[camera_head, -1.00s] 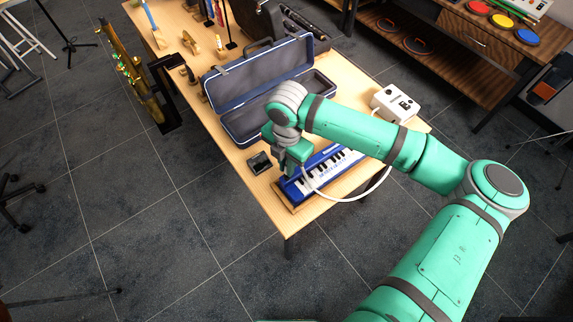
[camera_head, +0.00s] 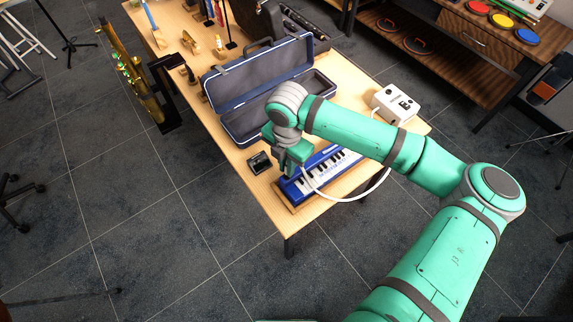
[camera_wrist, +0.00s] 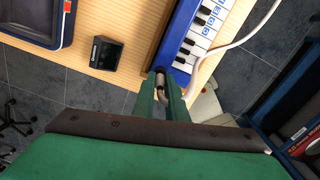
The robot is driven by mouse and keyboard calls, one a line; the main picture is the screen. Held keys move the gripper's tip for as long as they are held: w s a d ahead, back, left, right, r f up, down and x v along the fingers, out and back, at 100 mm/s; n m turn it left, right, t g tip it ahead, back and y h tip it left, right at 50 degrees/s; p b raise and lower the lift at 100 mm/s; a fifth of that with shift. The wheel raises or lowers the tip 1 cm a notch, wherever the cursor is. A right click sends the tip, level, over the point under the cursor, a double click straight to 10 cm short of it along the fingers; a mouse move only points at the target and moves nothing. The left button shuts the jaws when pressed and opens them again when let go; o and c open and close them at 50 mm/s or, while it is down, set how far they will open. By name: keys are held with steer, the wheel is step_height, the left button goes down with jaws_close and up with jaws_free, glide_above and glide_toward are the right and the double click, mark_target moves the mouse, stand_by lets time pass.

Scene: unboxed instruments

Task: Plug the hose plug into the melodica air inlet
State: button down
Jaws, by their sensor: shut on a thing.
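The blue melodica (camera_head: 331,167) with its white and black keys lies on the wooden table near its front edge. Its near end also shows in the wrist view (camera_wrist: 178,42). My gripper (camera_wrist: 161,88) is shut on the grey hose plug (camera_wrist: 160,82), right at that end of the melodica. The white hose (camera_head: 345,198) curves away from the gripper around the melodica's side. The air inlet is not clearly visible, and I cannot tell whether the plug touches it. In the head view my gripper (camera_head: 288,166) partly hides the melodica's left end.
A small dark box (camera_head: 260,162) stands just left of the gripper. An open blue-grey case (camera_head: 240,122) lies behind it. A white device with black knobs (camera_head: 394,103) stands at the table's right edge. A brass saxophone (camera_head: 135,75) stands off the table's left side.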

steer(key=shift+f, duration=0.95)
stand_by(0.4)
steer(key=c, duration=1.7)
jaws_free()
steer(key=shift+r, duration=0.15)
step_height(320, 180, up, 11)
steer(key=shift+f, duration=0.2)
